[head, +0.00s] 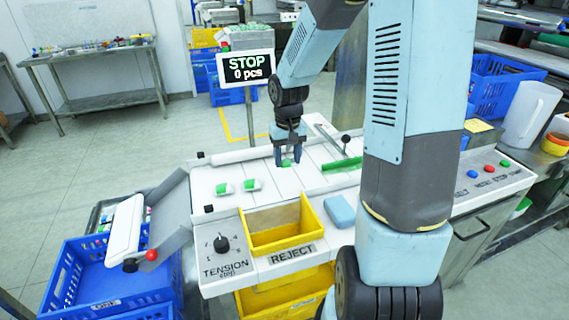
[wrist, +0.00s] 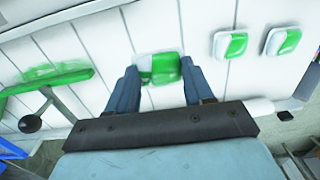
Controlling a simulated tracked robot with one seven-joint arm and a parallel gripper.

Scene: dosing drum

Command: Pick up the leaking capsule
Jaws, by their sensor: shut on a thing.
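A white-and-green capsule (wrist: 160,68) sits between the two fingers of my gripper (wrist: 161,84) in the wrist view. My gripper (head: 289,161) is shut on it, low over the white slatted belt; only a small green part of this capsule (head: 286,163) shows in the head view. I cannot tell whether it touches the belt. Two more white-and-green capsules, one (head: 224,188) left of the other (head: 252,184), lie apart on the belt to the left in the head view.
A green bar (head: 343,163) lies across the belt to the right, beside a black-knobbed lever (head: 345,142). A yellow REJECT bin (head: 283,226) and a blue block (head: 340,211) are at the front. The display (head: 246,68) reads STOP, 0 pcs. A blue crate (head: 105,285) stands lower left.

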